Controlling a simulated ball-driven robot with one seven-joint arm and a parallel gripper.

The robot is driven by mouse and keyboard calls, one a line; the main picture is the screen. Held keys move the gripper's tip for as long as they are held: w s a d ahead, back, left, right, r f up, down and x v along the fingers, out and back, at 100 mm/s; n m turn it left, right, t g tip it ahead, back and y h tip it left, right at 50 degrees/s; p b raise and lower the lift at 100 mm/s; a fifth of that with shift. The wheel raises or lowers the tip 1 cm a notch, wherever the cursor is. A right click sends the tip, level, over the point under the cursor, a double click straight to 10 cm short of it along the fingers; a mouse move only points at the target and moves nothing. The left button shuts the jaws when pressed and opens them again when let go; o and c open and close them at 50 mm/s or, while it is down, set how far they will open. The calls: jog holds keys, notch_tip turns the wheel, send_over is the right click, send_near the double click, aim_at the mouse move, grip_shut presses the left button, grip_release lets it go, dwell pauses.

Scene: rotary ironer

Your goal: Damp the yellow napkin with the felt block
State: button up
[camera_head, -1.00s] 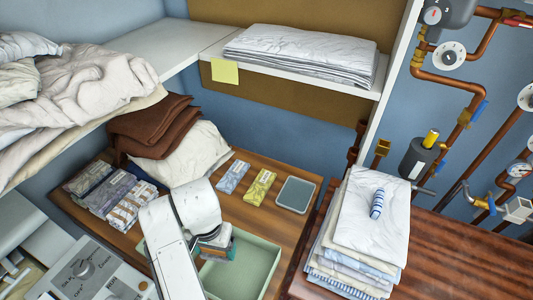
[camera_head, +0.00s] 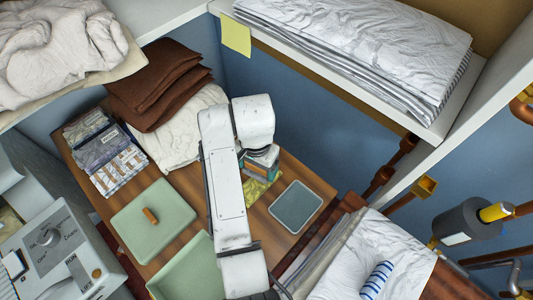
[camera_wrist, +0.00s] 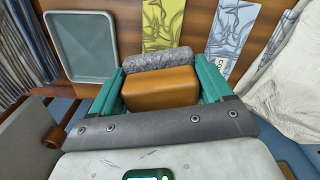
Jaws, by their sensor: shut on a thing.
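My gripper (camera_head: 262,160) is shut on the felt block, with a teal finger on each side in the wrist view (camera_wrist: 160,92). The felt block (camera_wrist: 162,62) has an orange-brown wooden body and a grey felt layer on its far side. The yellow napkin (camera_head: 256,190) lies flat on the wooden table, partly hidden by my gripper and arm. In the wrist view the yellow napkin (camera_wrist: 166,24) lies just beyond the felt. I cannot tell whether the felt touches it.
A grey shallow tray (camera_head: 296,206) lies right of the napkin. A blue patterned napkin (camera_wrist: 231,32) lies on its other side. A green lid with wooden knob (camera_head: 135,228) and a green tub (camera_head: 180,272) are nearer. Brown and white cloths (camera_head: 185,135) are piled left. A shelf (camera_head: 385,122) overhangs.

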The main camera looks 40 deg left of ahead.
aim_at(259, 183)
jog(key=shift+s+f+b, duration=0.1)
jog(key=shift+f+b, duration=2.85)
jog(key=shift+b, duration=0.3)
jog(key=shift+d+f, duration=0.1)
jog(key=shift+f, duration=0.45)
dwell(0.4)
notch_tip(259, 183, up, 7)
jog(key=p, duration=0.7)
jog(key=shift+r+p, duration=0.1)
jog(key=shift+p, duration=0.25)
dwell(0.4)
